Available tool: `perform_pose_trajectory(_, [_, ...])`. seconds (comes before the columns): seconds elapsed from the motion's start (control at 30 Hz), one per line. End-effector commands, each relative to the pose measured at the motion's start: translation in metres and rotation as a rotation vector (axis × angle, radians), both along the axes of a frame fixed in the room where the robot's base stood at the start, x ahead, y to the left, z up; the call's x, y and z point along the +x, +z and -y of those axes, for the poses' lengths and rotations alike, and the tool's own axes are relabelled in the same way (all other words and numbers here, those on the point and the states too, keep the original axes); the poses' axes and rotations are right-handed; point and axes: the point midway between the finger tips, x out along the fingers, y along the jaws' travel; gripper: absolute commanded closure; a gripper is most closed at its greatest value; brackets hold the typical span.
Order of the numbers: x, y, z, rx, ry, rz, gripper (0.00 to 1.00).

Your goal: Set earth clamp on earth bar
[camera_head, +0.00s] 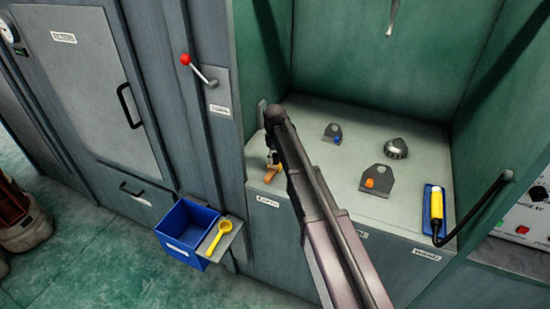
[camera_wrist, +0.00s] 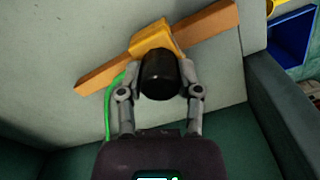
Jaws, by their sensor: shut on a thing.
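The earth clamp has a yellow body (camera_wrist: 153,40) and a black round grip (camera_wrist: 160,75), with a green cable (camera_wrist: 113,92) at its left in the wrist view. My gripper (camera_wrist: 158,90) is shut on the black grip, one finger on each side. The copper-coloured earth bar (camera_wrist: 205,29) runs slantwise behind the clamp. The yellow body overlaps the bar's middle; I cannot tell whether it is seated on it. In the head view the bar (camera_head: 277,179) shows small above the EARTH label, and my arm hides most of the clamp and gripper.
On the bench (camera_head: 330,170) to the right are a shackle with a blue pin (camera_head: 333,133), one with an orange pin (camera_head: 376,180), a grey round part (camera_head: 396,149) and a yellow pendant (camera_head: 436,205). A blue bin (camera_head: 186,231) with a yellow scoop (camera_head: 218,235) beside it is lower left.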

Motion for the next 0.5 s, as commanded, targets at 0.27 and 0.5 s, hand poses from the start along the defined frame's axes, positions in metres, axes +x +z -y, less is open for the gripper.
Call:
perform_pose_trajectory(0.27, [-0.0001, -0.0047, -0.0003, 0.000, 0.000, 0.000, 1.00])
perform_pose_trajectory(0.5, [-0.0001, -0.0060, -0.0005, 0.000, 0.001, 0.000, 1.00])
